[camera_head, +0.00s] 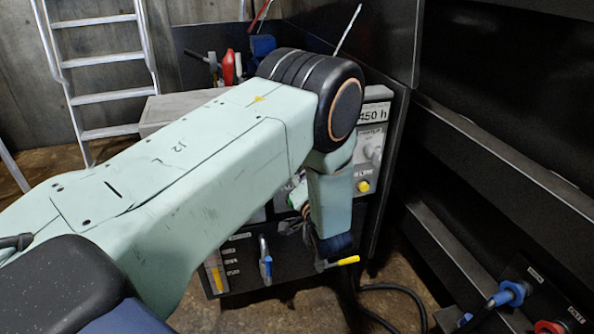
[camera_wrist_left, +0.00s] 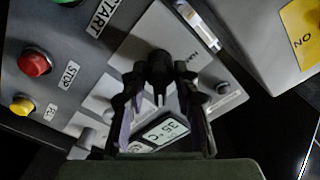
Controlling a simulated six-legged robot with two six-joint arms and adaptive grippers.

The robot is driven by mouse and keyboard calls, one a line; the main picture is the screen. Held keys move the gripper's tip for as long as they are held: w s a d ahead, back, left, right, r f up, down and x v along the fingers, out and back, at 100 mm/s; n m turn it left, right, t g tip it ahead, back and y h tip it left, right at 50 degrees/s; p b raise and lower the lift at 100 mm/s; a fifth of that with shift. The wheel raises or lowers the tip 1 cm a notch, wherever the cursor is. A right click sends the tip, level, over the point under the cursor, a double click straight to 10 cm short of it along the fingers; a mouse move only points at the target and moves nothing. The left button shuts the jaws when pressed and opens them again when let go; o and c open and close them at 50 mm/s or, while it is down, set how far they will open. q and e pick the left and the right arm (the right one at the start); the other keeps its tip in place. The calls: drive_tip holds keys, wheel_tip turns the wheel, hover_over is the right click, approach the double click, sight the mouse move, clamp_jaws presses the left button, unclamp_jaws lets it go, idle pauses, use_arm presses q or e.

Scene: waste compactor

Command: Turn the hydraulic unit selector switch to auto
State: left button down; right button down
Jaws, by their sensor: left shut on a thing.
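The selector switch is a black knob (camera_wrist_left: 159,66) on a light grey plate (camera_wrist_left: 136,48) of the control panel, seen in the left wrist view. A "MAN" label shows beside it; I cannot read an auto label. My left gripper (camera_wrist_left: 159,88) is shut on the knob, with one dark finger on each side of it. In the head view my left arm comes in from the left and bends down in front of the panel (camera_head: 372,150). It hides the switch and most of the gripper there. My right gripper is in neither view.
A red STOP button (camera_wrist_left: 35,62) and a yellow button (camera_wrist_left: 22,105) sit left of the switch. A small temperature display (camera_wrist_left: 166,132) is close below the fingers. A yellow-ended handle (camera_head: 347,261) sticks out under my wrist. Dark steel beams (camera_head: 500,165) stand at right.

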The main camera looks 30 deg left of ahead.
use_arm(q)
drive_tip(key=c, duration=1.4)
unclamp_jaws()
drive_tip(key=shift+v, duration=3.8)
